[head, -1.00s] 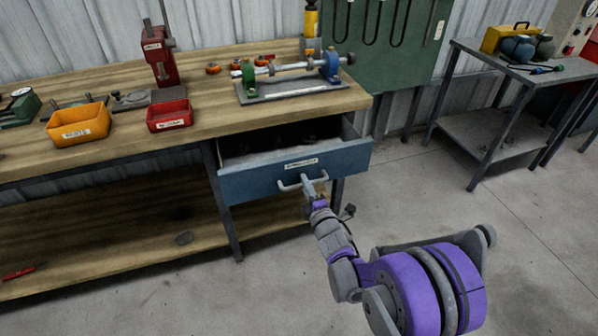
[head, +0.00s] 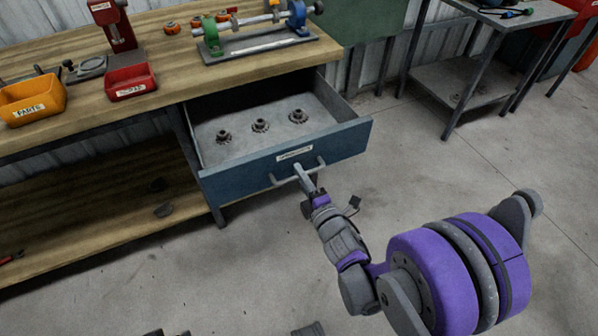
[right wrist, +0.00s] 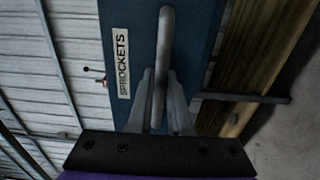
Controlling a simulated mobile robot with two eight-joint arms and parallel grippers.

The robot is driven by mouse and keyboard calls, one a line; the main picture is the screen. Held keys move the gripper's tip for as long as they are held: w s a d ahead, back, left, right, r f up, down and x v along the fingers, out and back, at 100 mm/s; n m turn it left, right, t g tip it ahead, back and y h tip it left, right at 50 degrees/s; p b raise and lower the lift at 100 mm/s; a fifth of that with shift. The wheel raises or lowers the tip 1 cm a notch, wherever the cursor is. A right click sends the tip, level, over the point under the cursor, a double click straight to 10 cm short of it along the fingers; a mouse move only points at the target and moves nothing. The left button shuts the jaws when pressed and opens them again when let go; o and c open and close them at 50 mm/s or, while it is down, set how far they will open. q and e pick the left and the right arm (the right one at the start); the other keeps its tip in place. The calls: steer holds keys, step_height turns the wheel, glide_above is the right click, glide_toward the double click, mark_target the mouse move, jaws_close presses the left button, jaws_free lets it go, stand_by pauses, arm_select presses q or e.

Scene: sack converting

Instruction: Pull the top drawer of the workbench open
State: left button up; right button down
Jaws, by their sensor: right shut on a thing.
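The workbench's blue top drawer (head: 235,176) stands well out from under the wooden top in the head view. Three dark sprockets (head: 260,126) lie on its grey floor. Its front carries a white label, which reads SPROCKETS in the right wrist view (right wrist: 123,48), and a grey bar handle (head: 283,181). My right gripper (head: 304,178) is shut on the middle of the handle (right wrist: 161,60), with one finger on each side of the bar. My left gripper does not show.
The workbench top (head: 180,85) holds a red bin (head: 130,84), an orange bin (head: 32,98) and a shaft fixture (head: 258,40). A grey side table (head: 455,88) stands at the right.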

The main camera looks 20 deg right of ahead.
steer(key=c, duration=0.8)
jaws_free()
steer(key=shift+c, duration=0.2)
steer(key=s, duration=1)
steer(key=shift+s+d, duration=0.2)
steer(key=shift+s, duration=0.2)
